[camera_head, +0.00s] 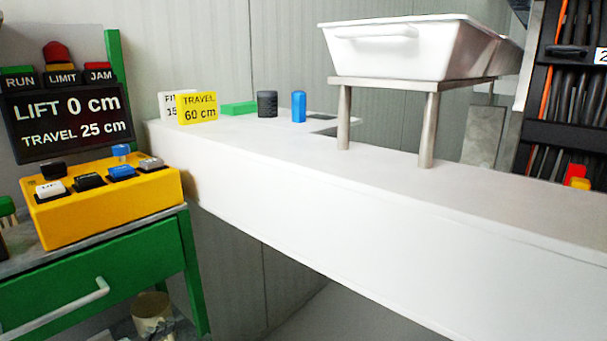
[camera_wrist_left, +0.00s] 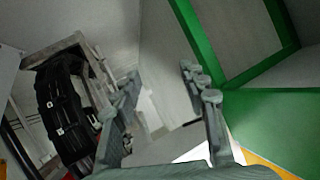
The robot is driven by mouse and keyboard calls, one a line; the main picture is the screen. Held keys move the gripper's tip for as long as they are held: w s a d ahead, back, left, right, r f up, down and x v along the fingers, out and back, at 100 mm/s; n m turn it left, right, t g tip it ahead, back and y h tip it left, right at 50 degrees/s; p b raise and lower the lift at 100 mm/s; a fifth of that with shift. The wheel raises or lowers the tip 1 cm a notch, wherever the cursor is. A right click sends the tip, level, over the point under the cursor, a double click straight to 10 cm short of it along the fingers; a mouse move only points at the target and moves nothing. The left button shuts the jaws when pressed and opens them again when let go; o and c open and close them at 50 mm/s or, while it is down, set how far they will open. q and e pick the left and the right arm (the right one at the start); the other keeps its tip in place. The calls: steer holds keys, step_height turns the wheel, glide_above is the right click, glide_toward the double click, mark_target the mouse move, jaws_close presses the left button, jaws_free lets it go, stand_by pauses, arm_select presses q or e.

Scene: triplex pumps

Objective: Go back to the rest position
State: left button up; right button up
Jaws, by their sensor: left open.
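My left gripper (camera_wrist_left: 160,85) shows in the left wrist view with its two grey fingers spread well apart. Nothing is between the fingers; a pale wall and a light surface show behind them. Green frame bars (camera_wrist_left: 195,40) stand to the right of the fingers, and a dark rack (camera_wrist_left: 68,108) is to the left. Neither of my grippers shows in the head view. My right gripper is in no view.
In the head view, a yellow button box (camera_head: 105,208) sits on a green cabinet (camera_head: 120,265) beside a display (camera_head: 70,120) reading "LIFT 0 cm, TRAVEL 25 cm". A white counter (camera_head: 400,215) carries a raised white tray (camera_head: 400,50), a blue cylinder (camera_head: 298,106) and a dark cylinder (camera_head: 267,104).

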arm_select(q)
steer(key=s+a+f+n+g+y, duration=0.2)
steer(key=s+a+f+g+y, duration=0.65)
steer(key=s+a+f, duration=0.85)
steer(key=s+d+f+n+h, duration=0.3)
steer(key=d, duration=0.8)
steer(key=shift+g+h, duration=0.25)
steer(key=shift+g, duration=0.3)
steer(key=p+x, duration=0.1)
steer(key=x, duration=0.2)
steer(key=p+x, duration=0.1)
steer(key=x, duration=0.1)
steer(key=shift+s+d+f+p, duration=0.2)
steer(key=shift+s+f+p, duration=0.1)
steer(key=shift+f, duration=0.1)
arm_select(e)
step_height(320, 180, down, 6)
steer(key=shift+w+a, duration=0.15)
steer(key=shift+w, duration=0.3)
arm_select(q)
steer(key=shift+c, duration=0.5)
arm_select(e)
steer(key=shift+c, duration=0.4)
arm_select(q)
steer(key=shift+c, duration=0.6)
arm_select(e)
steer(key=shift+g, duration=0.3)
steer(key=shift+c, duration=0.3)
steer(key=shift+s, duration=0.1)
